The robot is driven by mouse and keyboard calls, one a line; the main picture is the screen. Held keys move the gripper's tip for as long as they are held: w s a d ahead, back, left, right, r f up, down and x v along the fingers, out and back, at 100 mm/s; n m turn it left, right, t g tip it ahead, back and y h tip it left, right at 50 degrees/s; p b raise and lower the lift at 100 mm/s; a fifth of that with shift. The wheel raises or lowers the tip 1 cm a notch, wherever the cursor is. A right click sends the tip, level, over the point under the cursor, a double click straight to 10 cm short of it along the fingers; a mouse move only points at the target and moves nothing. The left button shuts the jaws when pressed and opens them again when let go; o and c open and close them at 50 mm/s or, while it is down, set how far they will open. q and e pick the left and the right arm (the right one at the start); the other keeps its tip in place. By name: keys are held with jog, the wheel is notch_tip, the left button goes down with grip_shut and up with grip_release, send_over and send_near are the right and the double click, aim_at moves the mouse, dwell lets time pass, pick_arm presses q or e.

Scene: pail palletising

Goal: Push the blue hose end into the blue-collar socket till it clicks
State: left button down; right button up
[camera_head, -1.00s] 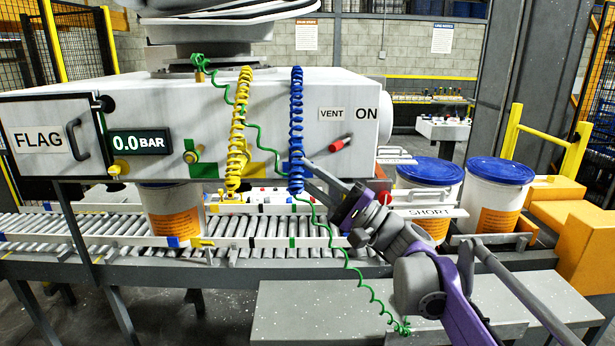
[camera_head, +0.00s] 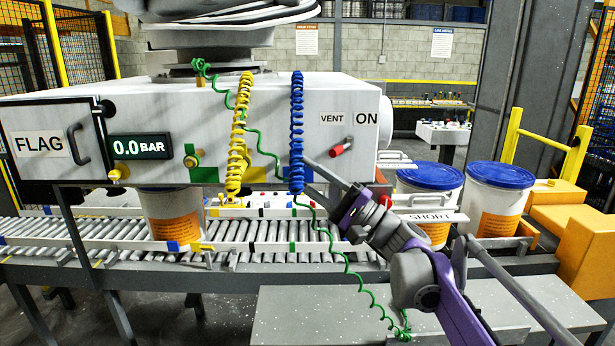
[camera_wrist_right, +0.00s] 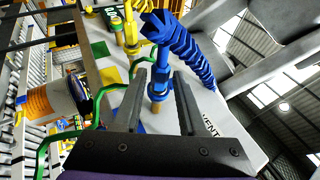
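The coiled blue hose (camera_head: 297,120) hangs down the front of the white machine box. My right gripper (camera_head: 309,175) is at this lower end, beside the machine front. In the right wrist view its two fingers (camera_wrist_right: 161,72) stand apart, one on each side of the blue hose end, with narrow gaps visible. The fingers look open. My left gripper is not in view.
A coiled yellow hose (camera_head: 237,140) hangs left of the blue one. A thin green coil (camera_head: 332,245) crosses the front. A red-handled vent valve (camera_head: 341,147) is close right. Blue-lidded pails (camera_head: 500,190) stand right; a roller conveyor (camera_head: 120,225) runs below.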

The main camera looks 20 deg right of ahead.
jog(key=shift+o, duration=1.2)
jog(key=shift+s, duration=0.1)
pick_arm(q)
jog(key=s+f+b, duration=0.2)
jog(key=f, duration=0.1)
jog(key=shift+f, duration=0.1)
pick_arm(e)
jog(key=v, duration=1)
jog(key=shift+s+d, duration=0.2)
jog(key=shift+d, duration=0.1)
jog(key=shift+f, duration=0.15)
